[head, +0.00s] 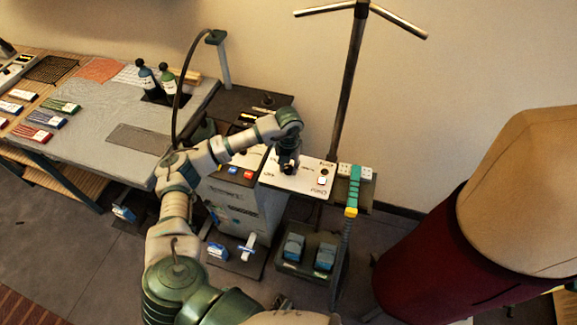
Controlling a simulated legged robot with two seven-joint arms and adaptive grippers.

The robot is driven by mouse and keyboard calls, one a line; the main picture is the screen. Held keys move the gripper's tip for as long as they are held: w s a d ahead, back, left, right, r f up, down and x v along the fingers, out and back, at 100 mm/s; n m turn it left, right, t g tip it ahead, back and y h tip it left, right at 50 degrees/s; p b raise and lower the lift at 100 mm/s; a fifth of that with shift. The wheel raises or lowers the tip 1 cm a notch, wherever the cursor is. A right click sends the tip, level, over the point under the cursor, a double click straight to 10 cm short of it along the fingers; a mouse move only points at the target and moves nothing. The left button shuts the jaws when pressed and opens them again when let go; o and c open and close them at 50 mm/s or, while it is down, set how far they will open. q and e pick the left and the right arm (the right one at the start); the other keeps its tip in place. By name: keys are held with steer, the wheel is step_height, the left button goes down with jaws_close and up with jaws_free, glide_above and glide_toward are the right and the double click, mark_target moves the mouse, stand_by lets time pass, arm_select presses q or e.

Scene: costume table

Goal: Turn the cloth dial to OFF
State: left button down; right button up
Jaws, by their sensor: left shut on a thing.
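A white control panel (311,182) with dark printed labels lies on top of a cabinet near the middle of the head view. My left gripper (287,165) reaches down onto its left part and is shut on a dark knob, which looks like the cloth dial. The fingers hide most of the dial, so I cannot read where it points. A small dark knob and a lit white-blue button (322,180) show on the panel's right side, apart from the gripper. My right gripper is not in view.
A grey-topped table (90,110) with bottles and cloth swatches stands at the left. A dark pole (349,80) rises behind the panel. A green and yellow handle (353,190) stands at its right.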

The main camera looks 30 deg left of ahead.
mark_target(289, 167)
arm_select(q)
steer(key=shift+f, duration=0.15)
steer(key=c, duration=0.8)
jaws_free()
steer(key=shift+w+a, duration=0.1)
steer(key=shift+w, duration=0.05)
step_height(289, 167, up, 12)
steer(key=shift+w+f, duration=0.1)
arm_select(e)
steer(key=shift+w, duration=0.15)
